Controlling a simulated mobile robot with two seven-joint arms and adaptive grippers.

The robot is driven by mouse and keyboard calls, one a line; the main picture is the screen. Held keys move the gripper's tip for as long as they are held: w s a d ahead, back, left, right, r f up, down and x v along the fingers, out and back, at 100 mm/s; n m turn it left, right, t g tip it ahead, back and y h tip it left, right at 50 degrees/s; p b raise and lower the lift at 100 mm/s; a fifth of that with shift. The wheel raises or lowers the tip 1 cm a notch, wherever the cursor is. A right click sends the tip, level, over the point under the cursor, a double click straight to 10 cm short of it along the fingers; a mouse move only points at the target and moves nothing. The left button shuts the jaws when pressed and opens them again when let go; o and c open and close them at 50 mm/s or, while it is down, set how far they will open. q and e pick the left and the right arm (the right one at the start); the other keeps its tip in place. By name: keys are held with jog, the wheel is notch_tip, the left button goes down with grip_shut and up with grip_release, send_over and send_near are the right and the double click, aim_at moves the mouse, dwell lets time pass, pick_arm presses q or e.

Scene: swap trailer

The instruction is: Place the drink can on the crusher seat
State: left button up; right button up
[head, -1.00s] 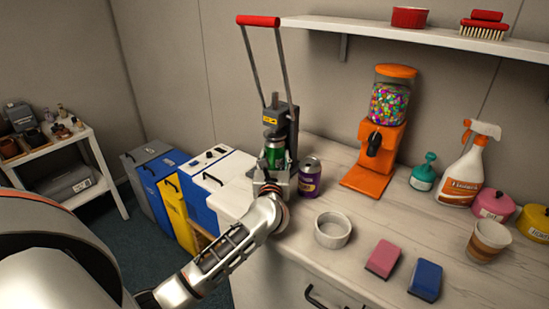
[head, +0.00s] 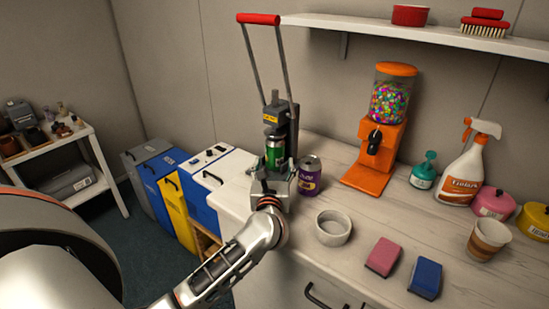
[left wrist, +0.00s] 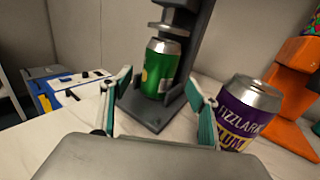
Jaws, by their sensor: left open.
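A green drink can (head: 275,153) with a silver top stands upright on the seat of the dark grey can crusher (head: 294,135), under its press head. The can also shows in the left wrist view (left wrist: 160,68), standing on the crusher's base plate (left wrist: 152,115). My left gripper (head: 272,183) is open in front of the crusher. In the left wrist view its teal-padded fingers (left wrist: 158,84) are spread to either side of the can, nearer to the camera, with gaps beside it. The crusher's red handle (head: 258,20) is raised. My right gripper is not in view.
A purple can (head: 310,177) stands close to the right of my left gripper, also in the left wrist view (left wrist: 245,115). A white ramekin (head: 333,228), sponges (head: 383,256) and an orange candy dispenser (head: 378,140) stand further right. Bins (head: 170,200) are left of the counter.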

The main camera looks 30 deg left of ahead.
pick_arm(q)
jog(key=v, duration=0.6)
jog(key=shift+s+d, duration=0.2)
jog(key=shift+s, duration=0.15)
